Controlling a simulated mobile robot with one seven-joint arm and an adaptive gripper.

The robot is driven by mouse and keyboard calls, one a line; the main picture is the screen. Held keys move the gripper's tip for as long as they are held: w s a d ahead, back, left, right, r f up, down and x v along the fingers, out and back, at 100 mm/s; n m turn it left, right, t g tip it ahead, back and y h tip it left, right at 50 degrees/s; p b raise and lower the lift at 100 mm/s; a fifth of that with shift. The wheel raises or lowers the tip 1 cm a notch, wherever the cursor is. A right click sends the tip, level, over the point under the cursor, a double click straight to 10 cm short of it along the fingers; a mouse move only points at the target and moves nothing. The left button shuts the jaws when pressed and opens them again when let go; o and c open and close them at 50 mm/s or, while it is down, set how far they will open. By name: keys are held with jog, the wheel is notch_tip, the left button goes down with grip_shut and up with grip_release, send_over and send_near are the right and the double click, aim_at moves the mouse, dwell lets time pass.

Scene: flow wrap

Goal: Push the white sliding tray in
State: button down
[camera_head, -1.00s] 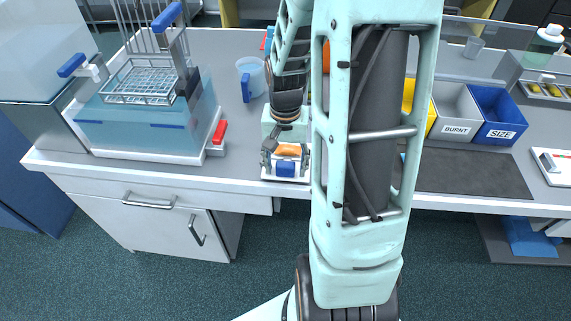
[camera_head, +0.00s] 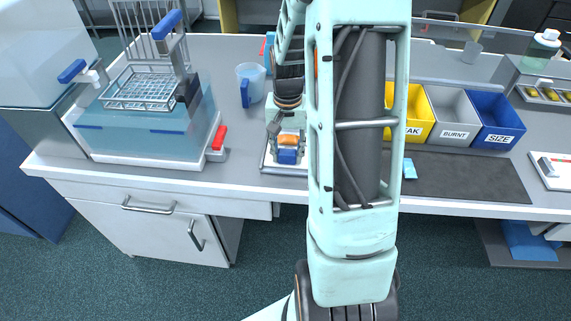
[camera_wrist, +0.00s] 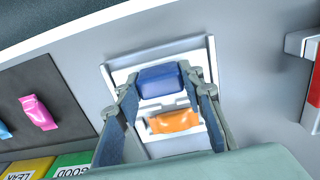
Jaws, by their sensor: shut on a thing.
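The white sliding tray (camera_wrist: 180,137) carries an orange packet (camera_wrist: 174,122) and sits on a white base (camera_wrist: 190,46) near the bench's front edge. A blue block (camera_wrist: 160,82), seemingly its handle, stands at the front. My gripper (camera_wrist: 162,88) has one finger on each side of the blue block and is shut on it. In the head view, the blue block (camera_head: 287,157) and orange packet (camera_head: 288,140) show beside my arm, with my gripper (camera_head: 287,150) at them. My arm hides the right part of the base there.
A water bath (camera_head: 150,125) with a red handle (camera_head: 219,137) stands to the left, and a blue-handled jug (camera_head: 251,82) behind. A dark mat (camera_head: 470,178) and yellow, grey and blue bins (camera_head: 497,120) lie right. In the wrist view, a pink packet (camera_wrist: 38,112) lies on the mat.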

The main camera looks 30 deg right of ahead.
jog(key=shift+w+d, duration=0.75)
jog(key=shift+w, duration=0.3)
jog(key=c, duration=1.3)
grip_release()
jog(key=shift+o, duration=0.2)
jog(key=shift+r, duration=0.1)
notch_tip(320, 180, up, 12)
